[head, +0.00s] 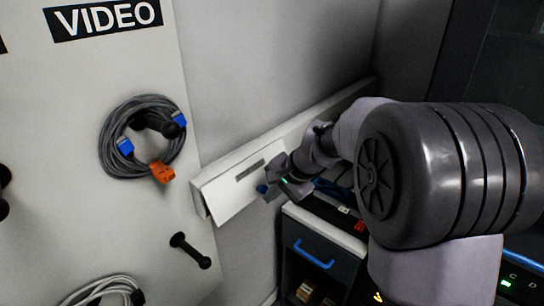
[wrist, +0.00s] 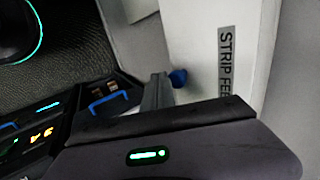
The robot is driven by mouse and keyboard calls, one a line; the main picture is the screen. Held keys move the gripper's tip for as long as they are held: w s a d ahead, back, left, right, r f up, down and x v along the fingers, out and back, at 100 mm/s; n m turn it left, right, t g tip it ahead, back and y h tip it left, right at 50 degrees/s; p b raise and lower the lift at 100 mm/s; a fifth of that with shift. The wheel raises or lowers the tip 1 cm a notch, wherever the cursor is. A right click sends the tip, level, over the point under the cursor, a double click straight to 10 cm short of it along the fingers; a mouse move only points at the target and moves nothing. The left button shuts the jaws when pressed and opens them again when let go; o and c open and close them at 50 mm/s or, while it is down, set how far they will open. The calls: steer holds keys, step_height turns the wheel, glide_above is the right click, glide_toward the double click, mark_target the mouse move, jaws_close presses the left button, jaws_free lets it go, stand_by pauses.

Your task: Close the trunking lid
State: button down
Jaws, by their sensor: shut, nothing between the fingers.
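The white trunking (head: 318,112) runs along the wall. Its lid (head: 222,200) is a white panel at the left end with a grey label and a blue knob (head: 262,189). The lid sits at a slant to the trunking, its lower edge standing out from it; how wide the gap is I cannot tell. My arm hides the trunking's right part.
A dark cabinet with a blue handle (head: 314,254) and a pale top stands below and right of the lid. A pegboard at left carries a coiled grey cable (head: 112,166) and a black peg (head: 190,250). Bare wall (head: 250,60) lies above the trunking.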

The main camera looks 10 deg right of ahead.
steer(key=shift+w+a+f+b, duration=0.45)
steer(key=shift+w+a+f, duration=0.2)
steer(key=shift+w+f, duration=0.3)
steer(key=shift+f, duration=0.1)
stand_by(0.5)
stand_by(1.0)
